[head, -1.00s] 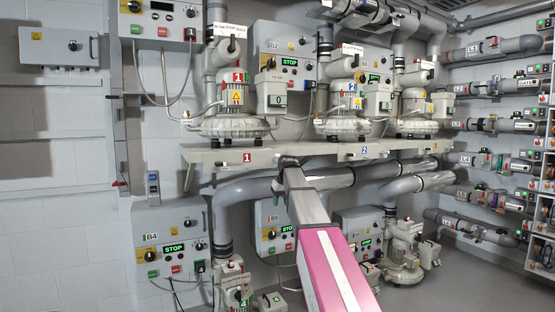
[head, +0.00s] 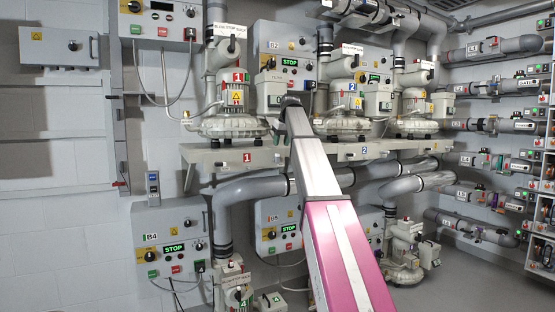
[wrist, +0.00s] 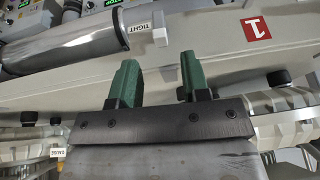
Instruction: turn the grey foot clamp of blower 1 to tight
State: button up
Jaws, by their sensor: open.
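Blower 1 (head: 230,124) is a pale machine with a red 1 tag, standing on the shelf in the head view. Small dark knobs (head: 258,142) show at its foot; I cannot tell which part is the grey foot clamp. In the wrist view, which is turned over, a TIGHT label (wrist: 145,33) sits beside a small pale part (wrist: 160,36) beyond my gripper. My gripper (wrist: 159,75) has two green fingers, apart, with nothing between them. In the head view its fingers are hidden behind my arm, right of blower 1.
The shelf (head: 205,158) carries a red 1 plate (head: 247,157), also in the wrist view (wrist: 256,29). Blower 2 (head: 342,124) stands to the right. A large grey pipe (head: 250,190) runs below the shelf. A control box (head: 275,65) is behind my gripper.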

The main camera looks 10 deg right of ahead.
aim_at(278, 157)
jog(key=x, duration=0.8)
jog(key=shift+f, duration=0.2)
jog(key=shift+c, duration=0.3)
grip_shut()
